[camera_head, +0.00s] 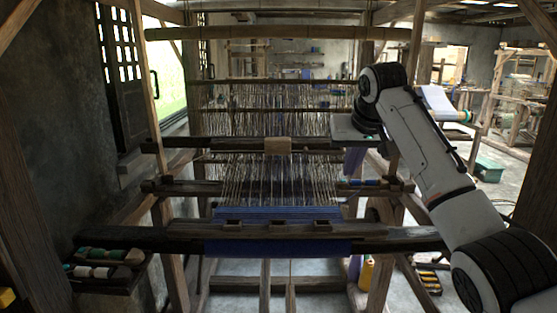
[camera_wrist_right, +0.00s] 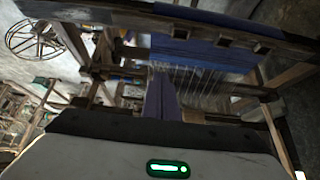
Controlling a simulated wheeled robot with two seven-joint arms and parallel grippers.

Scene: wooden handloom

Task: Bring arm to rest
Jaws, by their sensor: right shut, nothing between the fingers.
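My right arm (camera_head: 430,150) comes in from the right of the head view and reaches up over the right side of the wooden loom. Its gripper (camera_head: 354,162) hangs at the right edge of the warp threads, with purple fingers pointing down. In the right wrist view the two fingers (camera_wrist_right: 161,97) lie together, shut and empty. The loom (camera_head: 180,235) stands ahead with white warp threads (camera_head: 265,180) and blue woven cloth (camera_head: 278,247) at its front beam. I cannot tell whether the fingers touch the loom. My left gripper is not in view.
A dark tray (camera_head: 110,284) with several bobbins sits at the lower left. A yellow bottle (camera_head: 366,274) and a small crate (camera_head: 430,282) stand on the floor below right. A green box (camera_head: 489,170) lies farther back, with open floor around it. A spoked wheel (camera_wrist_right: 32,38) shows in the wrist view.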

